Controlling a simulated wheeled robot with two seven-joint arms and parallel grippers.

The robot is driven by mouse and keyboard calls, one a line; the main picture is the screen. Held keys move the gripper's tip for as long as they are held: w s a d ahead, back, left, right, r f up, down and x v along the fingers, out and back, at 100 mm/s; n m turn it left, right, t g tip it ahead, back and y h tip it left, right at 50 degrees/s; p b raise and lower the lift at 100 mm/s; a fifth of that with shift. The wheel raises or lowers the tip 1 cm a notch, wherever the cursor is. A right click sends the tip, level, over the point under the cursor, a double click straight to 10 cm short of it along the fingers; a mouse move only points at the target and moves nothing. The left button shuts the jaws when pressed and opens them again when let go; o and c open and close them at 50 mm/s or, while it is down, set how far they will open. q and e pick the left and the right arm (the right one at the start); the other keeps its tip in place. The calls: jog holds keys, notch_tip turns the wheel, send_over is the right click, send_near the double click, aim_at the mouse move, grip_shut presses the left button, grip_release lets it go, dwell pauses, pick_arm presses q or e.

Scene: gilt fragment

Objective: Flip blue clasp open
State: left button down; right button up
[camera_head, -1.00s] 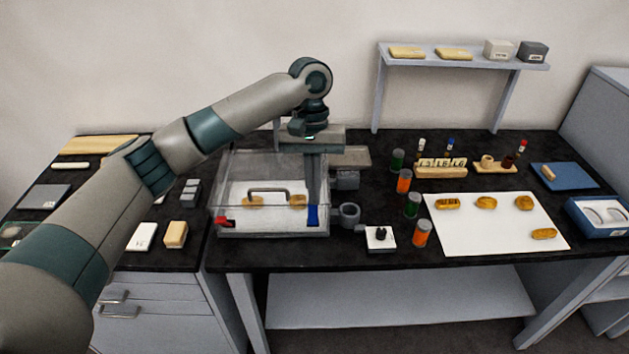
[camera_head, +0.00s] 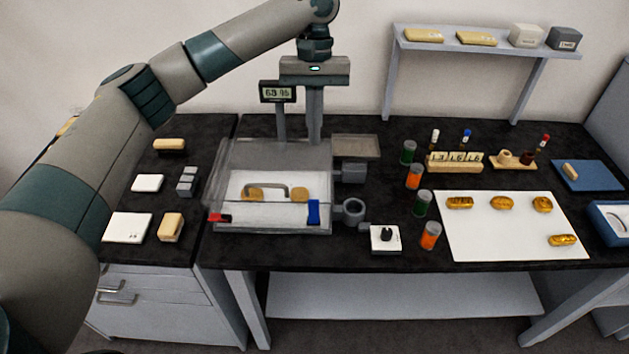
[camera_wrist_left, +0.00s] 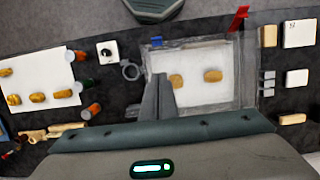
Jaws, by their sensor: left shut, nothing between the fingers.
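The blue clasp (camera_head: 313,211) stands upright against the front right of a clear lidded box (camera_head: 270,228). In the left wrist view the blue clasp (camera_wrist_left: 156,42) is a short piece at the box's edge. The red clasp (camera_head: 219,217) at the front left looks lower and sticks outward, as it also does in the left wrist view (camera_wrist_left: 238,18). My left gripper (camera_head: 315,141) is shut and empty, pointing down above the back right of the box, apart from the blue clasp. Its fingers (camera_wrist_left: 157,98) also show in the left wrist view. My right gripper is out of view.
A grey ring (camera_head: 353,209), a black knob (camera_head: 386,236) and several capped jars stand to the right. A white sheet (camera_head: 480,240) holds gold pieces.

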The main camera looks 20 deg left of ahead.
pick_arm(q)
jog(key=f, duration=0.1)
jog(key=p, duration=0.4)
send_near(314, 210)
jog(key=w+f, duration=0.2)
jog(key=w+a+f, duration=0.1)
jog(key=w, duration=0.1)
jog(key=shift+w+a+f, duration=0.15)
jog(key=shift+w+f, duration=0.05)
jog(key=shift+f, duration=0.2)
jog(key=shift+s+f, duration=0.15)
jog(key=shift+s, duration=0.15)
jog(key=s, duration=0.1)
jog(key=s+d+p, duration=0.1)
jog(key=shift+s+f+p, duration=0.1)
jog(key=shift+s+p, duration=0.2)
jog(key=shift+s, duration=0.1)
jog(key=shift+s+d+f, duration=0.1)
jog(key=shift+s, duration=0.15)
